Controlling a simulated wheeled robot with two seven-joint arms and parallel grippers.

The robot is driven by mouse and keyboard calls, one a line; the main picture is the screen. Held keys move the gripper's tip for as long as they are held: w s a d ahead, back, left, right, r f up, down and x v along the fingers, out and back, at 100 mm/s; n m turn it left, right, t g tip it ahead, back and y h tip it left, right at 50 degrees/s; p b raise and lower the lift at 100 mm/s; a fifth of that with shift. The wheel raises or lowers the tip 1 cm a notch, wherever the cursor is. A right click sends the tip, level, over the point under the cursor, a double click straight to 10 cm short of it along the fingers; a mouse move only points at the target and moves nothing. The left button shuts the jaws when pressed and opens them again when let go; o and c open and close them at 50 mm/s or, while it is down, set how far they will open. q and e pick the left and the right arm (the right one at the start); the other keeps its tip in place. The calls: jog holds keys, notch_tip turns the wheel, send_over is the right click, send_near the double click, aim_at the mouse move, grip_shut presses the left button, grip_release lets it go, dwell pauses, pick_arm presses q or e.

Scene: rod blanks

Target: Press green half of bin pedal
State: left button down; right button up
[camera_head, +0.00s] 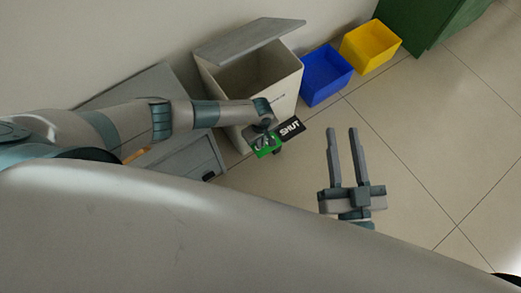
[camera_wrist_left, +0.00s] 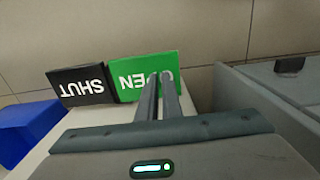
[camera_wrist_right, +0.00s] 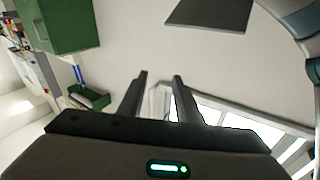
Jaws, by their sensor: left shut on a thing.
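The grey bin (camera_head: 285,85) stands against the wall with its lid (camera_head: 250,40) raised, so its dark inside shows. Its pedal at the front has a green half (camera_wrist_left: 130,78) marked OPEN and a black half (camera_wrist_left: 80,86) marked SHUT. In the head view the black half (camera_head: 291,128) is clear, while my left arm partly hides the green half (camera_head: 267,148). My left gripper (camera_wrist_left: 160,75) has its fingers close together over the green half, hiding part of its lettering; exactly what lies between them is hidden. My right gripper (camera_head: 341,129) is open and empty, right of the pedal.
A blue box (camera_head: 326,77) and a yellow box (camera_head: 370,48) stand right of the bin. A green cabinet (camera_head: 425,20) is at the top right. A grey cabinet (camera_head: 190,160) lies under my left arm. The tiled floor at the right is clear.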

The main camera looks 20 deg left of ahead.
pick_arm(q)
jog(key=shift+d+f, duration=0.1)
jog(key=shift+f, duration=0.2)
jog(key=shift+s+f+b, duration=0.1)
jog(key=shift+f+b, duration=0.2)
jog(key=shift+b, duration=0.15)
jog(key=shift+a+f, duration=0.2)
jog(key=shift+f, duration=0.1)
pick_arm(e)
jog(key=r+t, duration=0.1)
jog(key=s+r+t, duration=0.1)
jog(key=r, duration=0.1)
jog(key=r+t+y, duration=0.1)
jog(key=r, duration=0.1)
jog(key=shift+s+a, duration=0.15)
jog(key=shift+s, duration=0.25)
pick_arm(q)
jog(key=shift+d+r, duration=0.1)
jog(key=shift+r, duration=0.05)
